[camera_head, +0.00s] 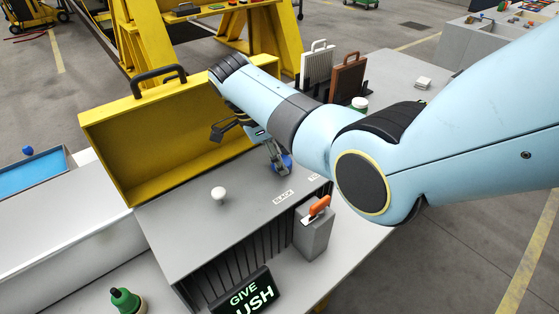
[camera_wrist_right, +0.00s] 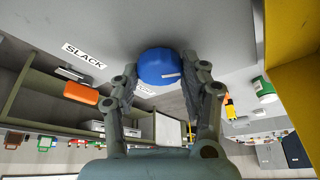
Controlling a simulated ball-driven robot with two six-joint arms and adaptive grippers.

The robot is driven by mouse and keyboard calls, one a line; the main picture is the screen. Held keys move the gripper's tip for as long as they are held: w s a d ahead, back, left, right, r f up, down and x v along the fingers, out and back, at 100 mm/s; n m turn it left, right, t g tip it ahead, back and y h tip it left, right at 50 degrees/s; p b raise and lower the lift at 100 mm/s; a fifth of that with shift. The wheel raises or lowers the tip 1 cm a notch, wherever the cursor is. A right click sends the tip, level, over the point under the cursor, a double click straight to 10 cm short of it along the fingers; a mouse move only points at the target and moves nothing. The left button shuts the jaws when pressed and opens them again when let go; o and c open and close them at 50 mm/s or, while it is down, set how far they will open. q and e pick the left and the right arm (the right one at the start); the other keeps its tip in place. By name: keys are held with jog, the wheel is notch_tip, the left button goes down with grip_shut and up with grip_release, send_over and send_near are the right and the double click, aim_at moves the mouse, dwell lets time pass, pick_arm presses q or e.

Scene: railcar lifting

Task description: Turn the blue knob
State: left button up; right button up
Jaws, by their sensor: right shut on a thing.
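The blue knob (camera_wrist_right: 160,67) sits on the grey top of a console (camera_head: 180,232), and a part of it shows in the head view (camera_head: 287,161). My right gripper (camera_wrist_right: 164,85) is shut on the knob, with one finger on each side of it in the right wrist view. In the head view the right gripper (camera_head: 279,160) points down at the console top and hides most of the knob. A "SLACK" label (camera_wrist_right: 84,56) lies beside the knob. My left gripper is not in view.
A white knob (camera_head: 218,194) stands on the console. An orange-handled lever (camera_head: 319,208) and a lit "GIVE" sign (camera_head: 245,295) are at the front.

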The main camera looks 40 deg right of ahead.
jog(key=m+g+y+b, duration=0.1)
jog(key=m, duration=0.2)
jog(key=shift+w+m, duration=0.1)
jog(key=shift+m, duration=0.2)
jog(key=shift+m+g+y, duration=0.4)
jog(key=shift+m+y, duration=0.2)
jog(key=shift+m, duration=1.2)
jog(key=o, duration=1.2)
jog(key=shift+d, duration=0.1)
